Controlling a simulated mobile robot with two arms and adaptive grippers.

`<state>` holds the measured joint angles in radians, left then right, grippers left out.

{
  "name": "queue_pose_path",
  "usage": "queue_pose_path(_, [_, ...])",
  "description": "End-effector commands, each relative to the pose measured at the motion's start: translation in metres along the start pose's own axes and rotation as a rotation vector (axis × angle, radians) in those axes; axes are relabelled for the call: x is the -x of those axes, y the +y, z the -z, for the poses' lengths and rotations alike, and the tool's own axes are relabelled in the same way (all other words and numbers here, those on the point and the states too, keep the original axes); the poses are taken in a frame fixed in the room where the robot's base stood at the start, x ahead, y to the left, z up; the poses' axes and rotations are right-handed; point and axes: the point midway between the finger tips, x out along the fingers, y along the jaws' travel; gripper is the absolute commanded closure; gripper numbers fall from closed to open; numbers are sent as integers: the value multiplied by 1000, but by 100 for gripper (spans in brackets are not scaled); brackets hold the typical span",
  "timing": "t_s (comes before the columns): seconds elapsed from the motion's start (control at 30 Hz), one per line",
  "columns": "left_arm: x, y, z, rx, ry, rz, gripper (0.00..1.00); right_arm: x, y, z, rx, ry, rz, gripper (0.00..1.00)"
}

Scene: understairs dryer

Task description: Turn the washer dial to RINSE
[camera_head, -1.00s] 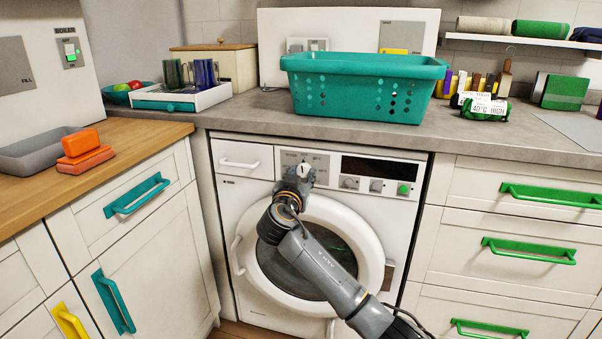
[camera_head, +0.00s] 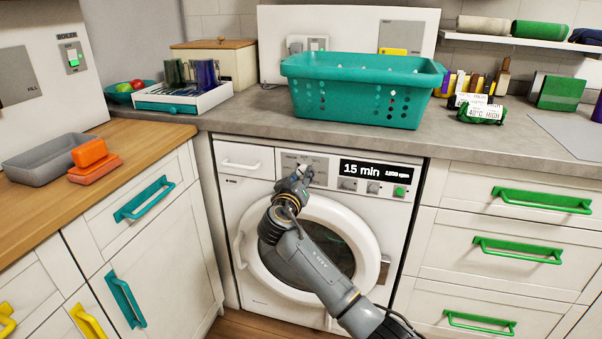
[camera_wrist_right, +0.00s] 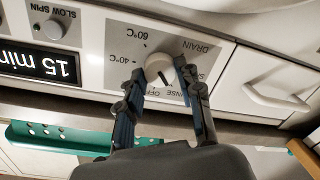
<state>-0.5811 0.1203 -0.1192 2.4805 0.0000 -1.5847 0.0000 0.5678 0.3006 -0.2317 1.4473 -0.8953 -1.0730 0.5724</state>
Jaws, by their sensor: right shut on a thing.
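The washer (camera_head: 235,200) stands under the counter, its display (camera_head: 378,170) lit with "15 min" and an rpm figure. In the right wrist view, upside down, the round pale dial (camera_wrist_right: 157,64) sits on a grey panel with labels 60°C, 40°C, OFF, RINSE and DRAIN. A dark pointer mark on it points down, roughly toward OFF and RINSE; I cannot tell exactly which. My right gripper (camera_head: 301,178) is at the dial, its two fingers (camera_wrist_right: 159,70) shut on opposite sides of it. In the head view the gripper largely hides the dial. My left gripper is not in view.
A teal basket (camera_head: 350,100) stands on the counter above the washer. The washer's drawer (camera_head: 243,162) is left of the dial panel, and the round door (camera_head: 375,240) is below. Knobs and a green button (camera_head: 399,191) are to the right.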

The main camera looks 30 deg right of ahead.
Motion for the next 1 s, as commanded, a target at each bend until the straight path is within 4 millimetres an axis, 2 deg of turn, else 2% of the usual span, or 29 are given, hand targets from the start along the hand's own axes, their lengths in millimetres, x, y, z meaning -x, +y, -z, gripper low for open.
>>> queue_pose_path(0.67, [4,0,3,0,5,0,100,0,1,1,45,-1,-2,96])
queue_pose_path(0.7, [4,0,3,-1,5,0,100,0,1,1,44,0,-2,56])
queue_pose_path(0.77, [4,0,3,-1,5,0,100,0,1,1,44,-1,-2,44])
queue_pose_path(0.8, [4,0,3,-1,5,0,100,0,1,1,44,-1,-2,41])
queue_pose_path(1.0, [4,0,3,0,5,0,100,0,0,1,44,-1,-1,41])
